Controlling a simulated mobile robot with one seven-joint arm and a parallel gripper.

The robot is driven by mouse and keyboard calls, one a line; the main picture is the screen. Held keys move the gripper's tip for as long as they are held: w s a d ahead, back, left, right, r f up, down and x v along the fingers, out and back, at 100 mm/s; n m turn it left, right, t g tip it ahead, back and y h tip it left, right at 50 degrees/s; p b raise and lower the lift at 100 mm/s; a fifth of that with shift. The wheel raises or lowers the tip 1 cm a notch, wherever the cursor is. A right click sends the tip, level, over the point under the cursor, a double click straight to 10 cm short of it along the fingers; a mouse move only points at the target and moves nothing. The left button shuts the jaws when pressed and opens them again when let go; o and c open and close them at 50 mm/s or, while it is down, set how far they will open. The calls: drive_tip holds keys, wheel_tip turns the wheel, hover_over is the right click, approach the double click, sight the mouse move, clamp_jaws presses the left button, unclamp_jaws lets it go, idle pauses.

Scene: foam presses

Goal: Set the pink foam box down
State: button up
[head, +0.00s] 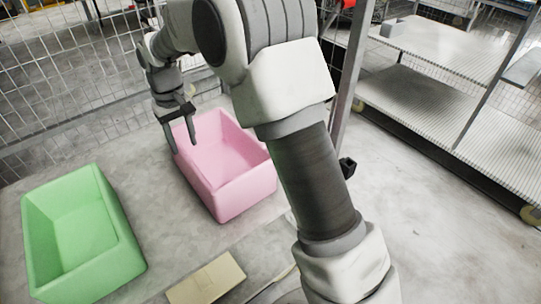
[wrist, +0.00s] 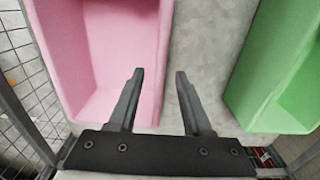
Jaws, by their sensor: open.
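The pink foam box (head: 240,192), an open-topped tub, sits upright on the grey surface in the middle of the head view. It fills the upper left of the wrist view (wrist: 105,50). My gripper (head: 184,147) is open at the box's left rim. In the wrist view the fingers (wrist: 160,72) stand apart, one over the pink wall and the other over the bare grey surface beside it. I cannot tell how far down the fingers reach or whether either touches the wall.
A green foam box (head: 85,232) stands left of the pink one, with a bare strip between them. A flat tan piece (head: 207,278) lies in front. Wire mesh fencing (head: 60,90) runs behind. A metal shelf rack (head: 440,100) stands at the right.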

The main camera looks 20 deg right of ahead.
drive_tip(key=s+d+r+m+t, duration=0.2)
drive_tip(key=s+d+r+t, duration=0.1)
drive_tip(key=s+d+r, duration=0.9)
drive_tip(key=s+d+m+t, duration=0.1)
drive_tip(key=s+d, duration=0.3)
drive_tip(key=s, duration=0.3)
drive_tip(key=s+d+r+m+t, duration=0.1)
drive_tip(key=s+d, duration=0.3)
drive_tip(key=s, duration=0.4)
drive_tip(key=shift+s+r+m+t, duration=0.15)
drive_tip(key=shift+m+t, duration=0.15)
